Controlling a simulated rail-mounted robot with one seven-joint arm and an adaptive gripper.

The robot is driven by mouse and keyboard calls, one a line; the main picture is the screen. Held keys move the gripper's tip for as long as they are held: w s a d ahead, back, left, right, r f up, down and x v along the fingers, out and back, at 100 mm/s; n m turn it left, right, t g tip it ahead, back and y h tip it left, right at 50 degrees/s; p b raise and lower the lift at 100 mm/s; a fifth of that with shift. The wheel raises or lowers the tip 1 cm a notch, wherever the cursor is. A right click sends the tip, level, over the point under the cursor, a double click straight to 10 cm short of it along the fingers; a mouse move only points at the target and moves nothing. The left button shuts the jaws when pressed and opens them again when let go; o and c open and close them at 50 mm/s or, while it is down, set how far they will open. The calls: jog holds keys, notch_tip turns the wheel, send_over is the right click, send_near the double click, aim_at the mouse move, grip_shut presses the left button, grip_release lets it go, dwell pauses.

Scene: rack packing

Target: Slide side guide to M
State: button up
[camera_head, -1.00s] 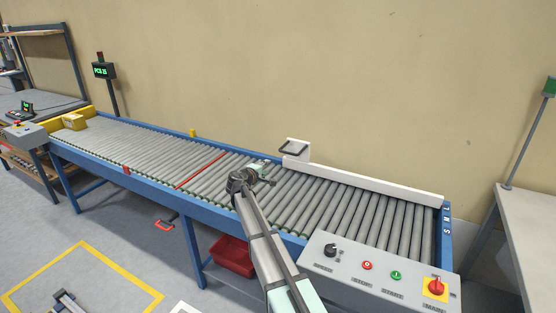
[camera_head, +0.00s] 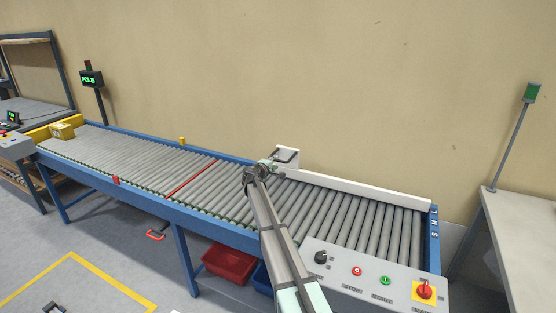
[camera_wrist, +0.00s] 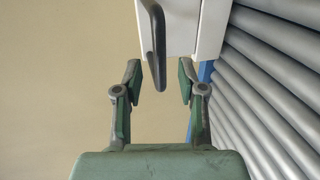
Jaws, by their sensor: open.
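The side guide (camera_head: 350,187) is a long white bar along the far edge of the roller conveyor. Its dark handle (camera_head: 289,156) sits on a white block at the guide's left end. Small size letters (camera_head: 435,222) mark the blue frame at the right end; the guide's right end lies near the farthest letter. My gripper (camera_head: 270,165) is open beside the handle. In the wrist view, the handle's end (camera_wrist: 159,80) appears between my two spread fingers (camera_wrist: 160,84), with gaps on both sides. White guide body (camera_wrist: 211,30) shows beyond the right finger.
The rollers (camera_head: 345,213) in front of the guide are bare. A control panel (camera_head: 370,272) with a knob and buttons stands at the near right. The wall is close behind the guide.

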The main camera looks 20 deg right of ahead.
aim_at(278, 160)
jog(key=shift+p+x, duration=0.45)
jog(key=shift+x, duration=1.8)
grip_shut()
